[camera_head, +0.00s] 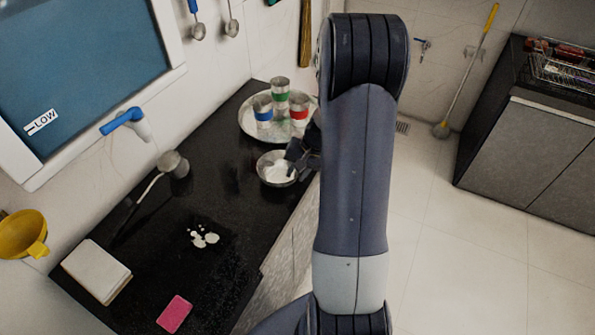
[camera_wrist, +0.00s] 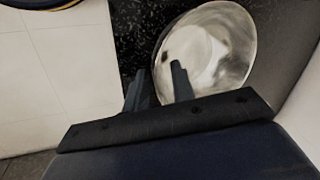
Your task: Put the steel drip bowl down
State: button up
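The steel drip bowl (camera_head: 268,176) sits on the black counter (camera_head: 222,180), close to its right edge, and looks level. Its inside looks pale and shiny. My gripper (camera_head: 298,152) is at the bowl's right side and partly hidden by my arm. In the wrist view, the bowl (camera_wrist: 215,48) fills the upper right. The two fingers of my gripper (camera_wrist: 160,72) stand apart with a visible gap, one outside the rim and one over the inside. The rim runs between them. I cannot tell whether either finger touches it.
A round steel tray (camera_head: 252,128) with three banded cups stands behind the bowl. Bare counter lies left of the bowl.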

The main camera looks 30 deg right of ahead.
jog(key=v, duration=1.2)
jog(key=shift+r, duration=0.15)
